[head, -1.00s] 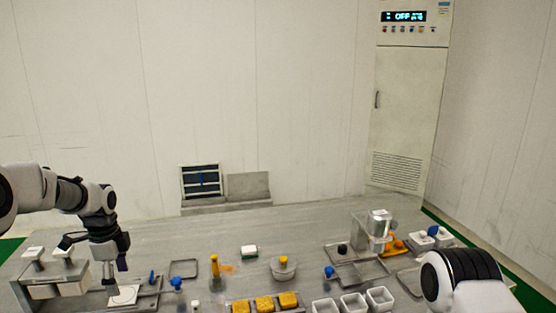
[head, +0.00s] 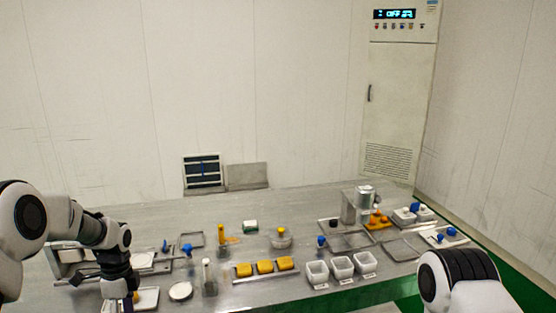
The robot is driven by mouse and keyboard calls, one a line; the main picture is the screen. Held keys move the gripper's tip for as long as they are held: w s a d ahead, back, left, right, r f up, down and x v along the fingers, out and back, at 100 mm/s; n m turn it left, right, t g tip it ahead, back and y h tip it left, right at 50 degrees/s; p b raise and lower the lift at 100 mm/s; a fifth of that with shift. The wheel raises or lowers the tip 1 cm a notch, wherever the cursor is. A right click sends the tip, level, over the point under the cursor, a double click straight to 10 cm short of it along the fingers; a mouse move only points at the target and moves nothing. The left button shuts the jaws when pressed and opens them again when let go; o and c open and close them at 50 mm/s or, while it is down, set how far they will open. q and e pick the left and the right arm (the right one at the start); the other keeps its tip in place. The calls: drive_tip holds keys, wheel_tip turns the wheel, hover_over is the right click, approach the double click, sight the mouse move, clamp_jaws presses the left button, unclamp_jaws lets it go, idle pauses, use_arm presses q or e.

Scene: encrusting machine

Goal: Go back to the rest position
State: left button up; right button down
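My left arm comes in from the left. My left gripper (head: 117,287) points down over the near left part of the steel table (head: 258,298), above a white board (head: 147,299). A small orange thing shows beside its fingers, and I cannot tell whether the fingers hold it. The finger opening is too small and dark to read. My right arm shows at the bottom right as a white and black link only. My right gripper is outside the picture.
A tray with several yellow-orange blocks (head: 265,267) lies at the front middle, beside white square containers (head: 343,267). A metal machine (head: 357,204) stands back right near an orange tray (head: 378,221). A tall control cabinet (head: 398,105) stands behind.

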use_arm(q)
drive_tip(key=s+d+f+n+g, duration=0.15)
drive_tip(key=s+d+f, duration=0.35)
drive_tip(key=s+f, duration=0.6)
drive_tip(key=s+d+f+n+g, duration=0.15)
drive_tip(key=s+d+f, duration=0.5)
drive_tip(key=s, duration=0.75)
drive_tip(key=s+f+n+t, duration=0.2)
drive_tip(key=s+n, duration=0.7)
drive_tip(key=s, duration=0.4)
drive_tip(key=w+n+t, duration=0.2)
drive_tip(key=n, duration=0.1)
drive_tip(key=w+n+t, duration=0.1)
drive_tip(key=w, duration=0.1)
drive_tip(key=shift+d+r+n, duration=0.15)
drive_tip(key=shift+r+n, duration=0.1)
drive_tip(key=shift+n, duration=0.05)
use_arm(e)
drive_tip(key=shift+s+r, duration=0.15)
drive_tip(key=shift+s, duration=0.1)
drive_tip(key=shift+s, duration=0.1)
